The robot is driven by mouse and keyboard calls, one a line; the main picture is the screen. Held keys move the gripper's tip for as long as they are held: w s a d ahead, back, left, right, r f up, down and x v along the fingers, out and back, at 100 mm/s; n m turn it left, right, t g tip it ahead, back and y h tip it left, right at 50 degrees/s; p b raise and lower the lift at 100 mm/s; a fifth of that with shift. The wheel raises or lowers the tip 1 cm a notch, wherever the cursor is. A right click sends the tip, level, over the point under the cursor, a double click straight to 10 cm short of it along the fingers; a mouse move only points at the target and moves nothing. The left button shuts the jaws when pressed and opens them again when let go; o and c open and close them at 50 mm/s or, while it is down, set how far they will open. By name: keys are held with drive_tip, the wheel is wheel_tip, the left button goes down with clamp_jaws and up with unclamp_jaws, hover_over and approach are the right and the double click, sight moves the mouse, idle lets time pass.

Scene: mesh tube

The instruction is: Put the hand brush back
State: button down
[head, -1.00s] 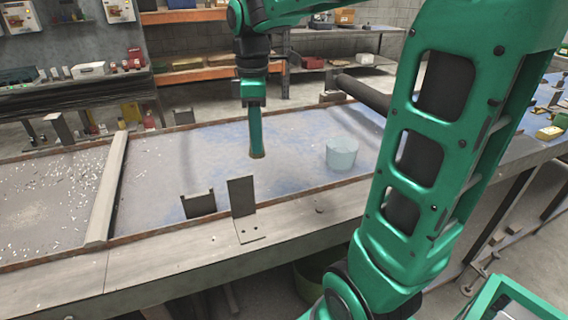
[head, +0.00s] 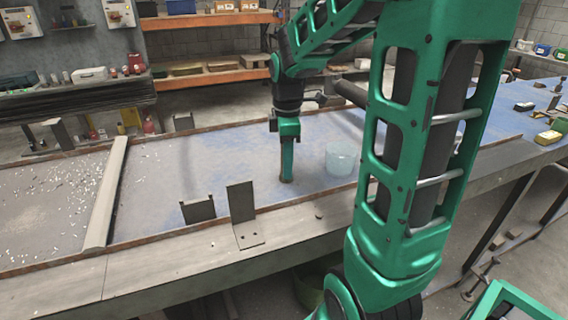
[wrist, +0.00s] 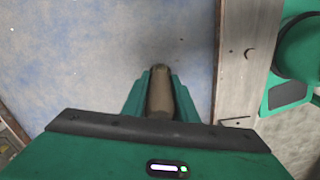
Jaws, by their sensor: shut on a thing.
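My gripper (head: 287,160) points straight down over the blue-stained bench surface (head: 240,150), left of a translucent tub (head: 341,158). In the wrist view my gripper (wrist: 160,82) is shut on a brown, rounded piece, which I take to be the hand brush (wrist: 160,96).
An upright grey bracket (head: 241,203) and a low notched holder (head: 198,211) stand near the bench's front edge. A raised bar (head: 107,190) divides off a section with white scraps (head: 50,195) at left. The blue surface between bar and gripper is mostly clear.

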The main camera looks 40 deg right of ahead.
drive_tip(key=c, duration=1.4)
unclamp_jaws()
wheel_tip(320, 180, up, 12)
drive_tip(key=shift+r, duration=0.1)
